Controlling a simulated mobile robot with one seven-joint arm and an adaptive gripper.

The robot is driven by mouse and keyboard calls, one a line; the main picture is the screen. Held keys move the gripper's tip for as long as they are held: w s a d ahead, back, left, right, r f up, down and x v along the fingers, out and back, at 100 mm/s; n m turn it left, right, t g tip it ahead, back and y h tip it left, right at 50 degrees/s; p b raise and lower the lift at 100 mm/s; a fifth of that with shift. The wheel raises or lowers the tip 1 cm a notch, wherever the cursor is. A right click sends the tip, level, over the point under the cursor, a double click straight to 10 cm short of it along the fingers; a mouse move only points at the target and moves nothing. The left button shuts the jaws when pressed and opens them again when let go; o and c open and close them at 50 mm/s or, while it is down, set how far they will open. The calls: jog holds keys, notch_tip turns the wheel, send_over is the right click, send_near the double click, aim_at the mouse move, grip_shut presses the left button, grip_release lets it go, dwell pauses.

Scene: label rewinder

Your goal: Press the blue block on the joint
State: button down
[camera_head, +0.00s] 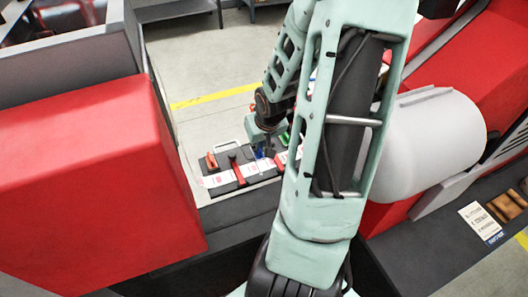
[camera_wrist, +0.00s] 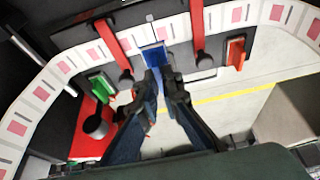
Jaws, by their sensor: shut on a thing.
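The blue block (camera_wrist: 154,55) stands at the middle of the splice table, against the white label strip (camera_wrist: 174,28) with pink labels. It also shows as a small blue spot in the head view (camera_head: 261,153). My gripper (camera_wrist: 161,77) is shut on the blue block, with its fingertips at the block's near end. In the head view my gripper (camera_head: 268,150) points down over the dark table, partly hidden by my arm.
Two red bars (camera_wrist: 113,45) (camera_wrist: 197,28) cross the strip on either side of the block. A green lever (camera_wrist: 102,88) and an orange-red lever (camera_wrist: 236,52) stand at the table's ends. A large red housing (camera_head: 95,185) is at left; open floor (camera_head: 205,60) lies beyond.

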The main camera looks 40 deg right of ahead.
aim_at(258, 154)
jog(key=shift+w+f, duration=0.2)
jog(key=shift+f, duration=0.05)
notch_tip(258, 154, down, 3)
jog(key=b, duration=0.4)
jog(key=shift+f, duration=0.2)
jog(key=shift+r, duration=0.2)
jog(key=shift+f, duration=0.2)
jog(key=shift+f, duration=0.25)
jog(key=shift+f+b, duration=0.75)
jog(key=shift+f, duration=0.05)
jog(key=shift+f, duration=0.65)
dwell(2.0)
jog(key=shift+r, duration=0.1)
notch_tip(258, 154, up, 5)
jog(key=p, duration=0.4)
jog(key=shift+p, duration=0.35)
